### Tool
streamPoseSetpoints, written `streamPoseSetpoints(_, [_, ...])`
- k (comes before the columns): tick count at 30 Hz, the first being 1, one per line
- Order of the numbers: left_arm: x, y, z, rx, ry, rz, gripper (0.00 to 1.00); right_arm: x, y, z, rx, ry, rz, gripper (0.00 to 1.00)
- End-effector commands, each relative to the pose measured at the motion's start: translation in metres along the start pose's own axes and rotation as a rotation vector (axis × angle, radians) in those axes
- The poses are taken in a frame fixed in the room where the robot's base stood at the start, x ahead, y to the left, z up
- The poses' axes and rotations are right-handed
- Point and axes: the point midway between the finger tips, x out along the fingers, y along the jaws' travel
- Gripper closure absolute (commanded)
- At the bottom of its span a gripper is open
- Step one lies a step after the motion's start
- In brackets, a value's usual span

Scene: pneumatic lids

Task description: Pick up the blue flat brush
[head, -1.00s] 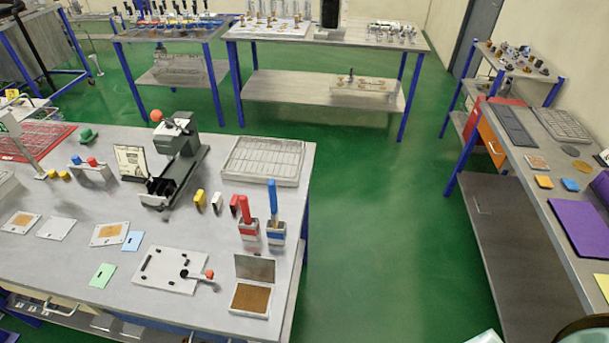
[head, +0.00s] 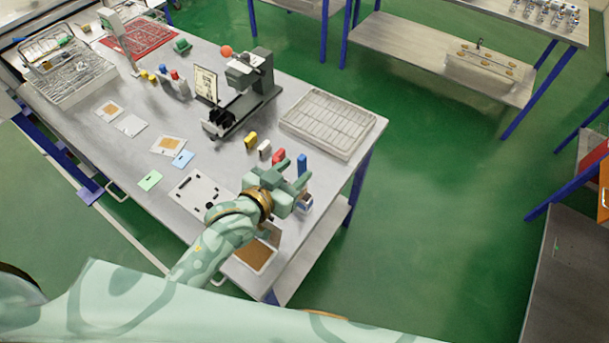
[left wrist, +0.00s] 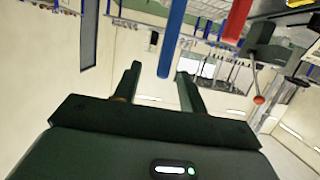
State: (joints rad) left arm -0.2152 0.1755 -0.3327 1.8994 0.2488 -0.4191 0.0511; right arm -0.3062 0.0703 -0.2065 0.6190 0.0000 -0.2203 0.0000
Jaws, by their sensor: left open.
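The blue flat brush (head: 302,162) stands upright in its small holder (head: 304,203) near the right end of the table, partly hidden behind my left gripper. My left gripper (head: 294,187) is open and close to the brush handle in the head view. In the left wrist view, the blue handle (left wrist: 171,40) shows beyond and between the two open fingers (left wrist: 158,88). I cannot tell whether they touch it. The red brush (head: 277,160) stands just left of the blue one, and its handle also shows in the left wrist view (left wrist: 237,20). My right gripper is not in view.
A wire tray (head: 328,122) lies at the table's right corner, behind the brushes. A dark-green machine (head: 245,95) stands further back. A flat plate (head: 200,195) and an open box (head: 257,253) are near my arm.

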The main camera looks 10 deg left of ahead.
Motion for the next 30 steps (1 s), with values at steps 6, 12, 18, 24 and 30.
streamPoseSetpoints(6, [0.02, -0.001, 0.0, 0.0, -0.001, 0.0, 0.58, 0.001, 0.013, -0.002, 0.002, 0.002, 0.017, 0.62])
streamPoseSetpoints(12, [0.052, -0.006, 0.001, 0.0, -0.001, 0.0, 0.58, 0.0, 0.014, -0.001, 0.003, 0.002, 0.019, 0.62])
streamPoseSetpoints(18, [0.069, -0.006, 0.001, -0.001, -0.001, 0.0, 0.58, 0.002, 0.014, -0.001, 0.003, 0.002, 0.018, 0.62])
streamPoseSetpoints(24, [0.068, -0.006, 0.002, 0.0, -0.001, 0.0, 0.64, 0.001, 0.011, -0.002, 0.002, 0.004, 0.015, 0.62])
streamPoseSetpoints(30, [0.068, -0.006, 0.002, 0.0, -0.001, -0.001, 1.0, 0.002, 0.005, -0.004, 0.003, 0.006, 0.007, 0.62])
